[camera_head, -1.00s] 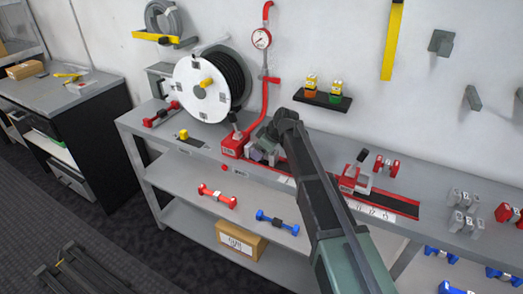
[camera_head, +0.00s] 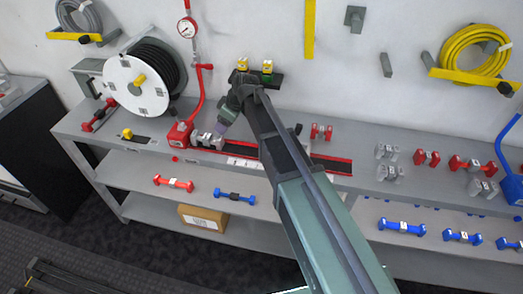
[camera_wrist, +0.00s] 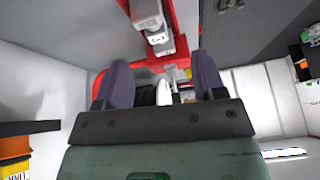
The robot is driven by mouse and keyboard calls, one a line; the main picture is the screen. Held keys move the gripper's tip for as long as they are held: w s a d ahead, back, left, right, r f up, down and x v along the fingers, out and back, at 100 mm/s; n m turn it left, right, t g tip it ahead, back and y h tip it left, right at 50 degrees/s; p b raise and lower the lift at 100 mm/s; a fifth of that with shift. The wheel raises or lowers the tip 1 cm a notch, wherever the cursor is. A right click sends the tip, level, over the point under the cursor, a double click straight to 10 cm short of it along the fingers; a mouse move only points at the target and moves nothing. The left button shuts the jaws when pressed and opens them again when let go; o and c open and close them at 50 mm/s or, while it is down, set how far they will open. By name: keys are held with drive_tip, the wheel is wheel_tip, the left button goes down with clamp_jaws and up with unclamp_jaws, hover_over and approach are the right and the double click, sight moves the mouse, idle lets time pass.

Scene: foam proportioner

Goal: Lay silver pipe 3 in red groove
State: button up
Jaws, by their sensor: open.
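A silver pipe (camera_head: 207,141) lies at the left end of the red groove (camera_head: 330,163), beside the red proportioner body (camera_head: 180,134). My gripper (camera_head: 221,129) is open, just above and to the right of this pipe. In the wrist view the silver pipe (camera_wrist: 150,20) shows beyond the two purple fingers of my gripper (camera_wrist: 158,82), against red. My arm hides the middle of the groove.
More silver pipes (camera_head: 387,152) stand on the bench to the right, with red pipes (camera_head: 468,163). Blue pipes (camera_head: 402,227) lie on the shelf below. A hose reel (camera_head: 140,82) stands at the left.

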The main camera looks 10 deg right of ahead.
drive_tip(key=s+d+m+h, duration=0.1)
drive_tip(key=s+d+m, duration=0.3)
drive_tip(key=s, duration=0.4)
drive_tip(key=s+d+f+m+g+h, duration=0.1)
drive_tip(key=s+d+m+h, duration=0.1)
drive_tip(key=s+d, duration=0.3)
drive_tip(key=s+d+m+g+h, duration=0.1)
drive_tip(key=s+d+m, duration=0.4)
drive_tip(key=s, duration=0.7)
drive_tip(key=shift+d+f+m+h, duration=0.15)
drive_tip(key=shift+f+m+h, duration=0.15)
drive_tip(key=shift+f+h, duration=0.1)
